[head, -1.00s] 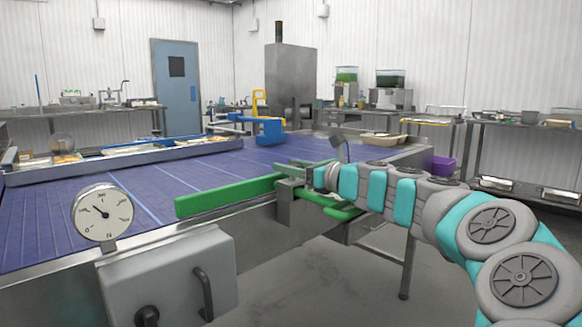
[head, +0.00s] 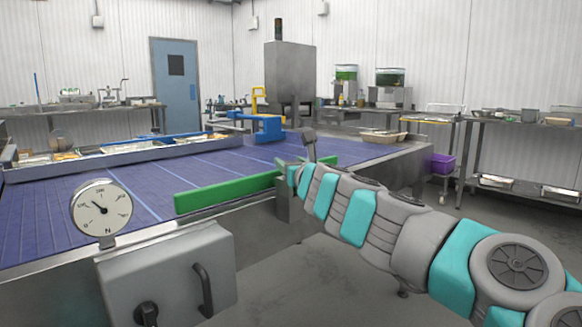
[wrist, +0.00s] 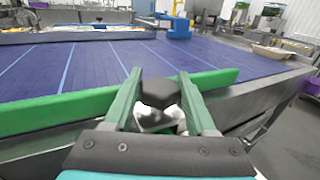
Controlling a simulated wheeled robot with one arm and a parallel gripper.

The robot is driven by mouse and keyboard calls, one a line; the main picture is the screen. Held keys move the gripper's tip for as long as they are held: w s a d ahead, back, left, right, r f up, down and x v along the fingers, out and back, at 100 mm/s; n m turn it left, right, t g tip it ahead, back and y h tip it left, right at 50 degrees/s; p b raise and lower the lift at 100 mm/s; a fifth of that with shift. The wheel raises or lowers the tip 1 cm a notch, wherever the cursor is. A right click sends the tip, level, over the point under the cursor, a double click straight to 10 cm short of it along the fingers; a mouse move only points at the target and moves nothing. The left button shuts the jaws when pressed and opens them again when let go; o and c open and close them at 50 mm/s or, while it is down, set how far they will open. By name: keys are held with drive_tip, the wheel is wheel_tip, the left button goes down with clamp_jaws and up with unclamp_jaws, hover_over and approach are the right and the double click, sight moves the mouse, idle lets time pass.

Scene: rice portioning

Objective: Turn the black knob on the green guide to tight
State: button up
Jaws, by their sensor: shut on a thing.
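The green guide (head: 225,195) is a long bar along the near edge of the blue conveyor; it also shows in the wrist view (wrist: 60,112). The black knob (wrist: 158,93) sits between the two green fingers of my gripper (wrist: 160,88) in the wrist view. My gripper is shut on the knob, one finger on each side. In the head view my arm hides the knob and most of the gripper. A bright metal part (wrist: 155,118) shows just below the knob.
A round dial gauge (head: 101,207) stands on a grey control box (head: 170,275) at the near left. A blue arm-like fixture (head: 268,128) stands over the far side of the belt (head: 150,175). Open floor lies to the right of the conveyor.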

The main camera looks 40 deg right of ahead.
drive_tip(key=m+g+h+b, duration=0.1)
drive_tip(key=m+g+h, duration=0.1)
drive_tip(key=h, duration=0.1)
drive_tip(key=shift+a+m+h+b, duration=0.1)
drive_tip(key=shift+m+h+b, duration=0.3)
drive_tip(key=m+g+h, duration=0.2)
drive_tip(key=h, duration=0.1)
drive_tip(key=shift+w+m+g, duration=0.1)
drive_tip(key=shift+m+g, duration=0.2)
drive_tip(key=shift+g, duration=0.1)
drive_tip(key=m+g+h, duration=0.2)
drive_tip(key=m+g, duration=0.1)
drive_tip(key=g, duration=0.1)
drive_tip(key=shift+r+h, duration=0.1)
drive_tip(key=shift+h, duration=0.3)
drive_tip(key=shift+s+d+m+g+h+p, duration=0.15)
drive_tip(key=shift+m+g+h, duration=0.2)
drive_tip(key=shift+m+g, duration=0.85)
drive_tip(key=shift+s+d+m+g+h+p, duration=0.15)
drive_tip(key=shift+m+g+h, duration=0.4)
drive_tip(key=shift+g, duration=1.05)
drive_tip(key=shift+a+m, duration=0.1)
drive_tip(key=shift+m, duration=0.15)
drive_tip(key=o, duration=1.4)
drive_tip(key=shift+c, duration=0.2)
